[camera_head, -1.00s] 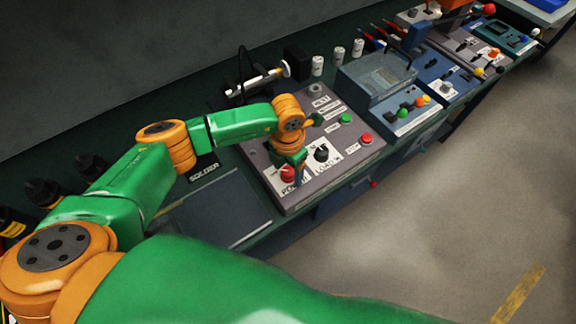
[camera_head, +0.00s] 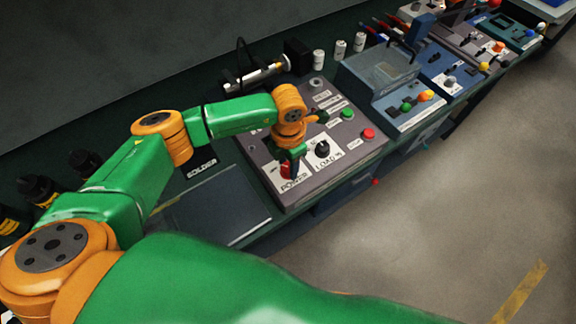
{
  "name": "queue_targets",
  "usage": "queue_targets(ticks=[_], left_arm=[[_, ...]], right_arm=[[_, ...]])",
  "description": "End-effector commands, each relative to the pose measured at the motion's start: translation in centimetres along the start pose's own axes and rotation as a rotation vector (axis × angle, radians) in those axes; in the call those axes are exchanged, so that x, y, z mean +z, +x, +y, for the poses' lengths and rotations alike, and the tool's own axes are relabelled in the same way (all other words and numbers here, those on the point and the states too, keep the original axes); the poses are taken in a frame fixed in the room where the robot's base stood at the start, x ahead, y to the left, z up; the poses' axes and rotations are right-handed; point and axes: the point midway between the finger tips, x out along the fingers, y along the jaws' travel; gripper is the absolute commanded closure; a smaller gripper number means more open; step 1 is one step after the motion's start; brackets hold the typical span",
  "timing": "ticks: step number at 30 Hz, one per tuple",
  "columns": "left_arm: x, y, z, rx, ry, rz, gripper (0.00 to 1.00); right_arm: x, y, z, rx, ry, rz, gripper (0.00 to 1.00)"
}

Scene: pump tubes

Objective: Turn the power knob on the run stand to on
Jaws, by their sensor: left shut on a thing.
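The run stand is a grey panel (camera_head: 322,190) on the bench, with a white label reading POWER and another reading LOAD. The red power knob (camera_head: 286,172) sits above the POWER label. My left gripper (camera_head: 289,164) points down at the knob and is shut on it, covering part of it. The knob's exact on or off position cannot be read, as the gripper and wrist hide its markings. My right gripper is not in view.
A black load knob (camera_head: 322,149) stands close to the right of the gripper. A green button (camera_head: 347,113) and a red button (camera_head: 368,133) are further right on the panel. A dark flat pad (camera_head: 215,205) lies to the left. Blue stations (camera_head: 405,110) follow along the bench.

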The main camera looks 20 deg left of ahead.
Motion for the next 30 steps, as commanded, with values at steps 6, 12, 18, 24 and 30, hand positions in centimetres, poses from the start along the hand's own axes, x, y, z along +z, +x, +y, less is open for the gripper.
queue_targets(ticks=[6,12,18,24,30], left_arm=[[0.1,0.6,0.1,0.003,0.193,-0.003,1.00],[0.1,0.7,0.1,0.004,0.384,-0.003,1.00],[0.1,0.6,0.1,0.005,0.575,-0.002,1.00],[0.1,0.6,0.1,0.005,0.764,-0.003,1.00],[0.1,0.5,0.1,0.004,0.953,-0.003,1.00]], right_arm=[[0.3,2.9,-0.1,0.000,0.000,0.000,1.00],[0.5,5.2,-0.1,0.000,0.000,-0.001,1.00],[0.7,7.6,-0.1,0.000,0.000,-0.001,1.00],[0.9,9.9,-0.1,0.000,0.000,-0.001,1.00],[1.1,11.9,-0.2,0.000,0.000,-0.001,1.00]])
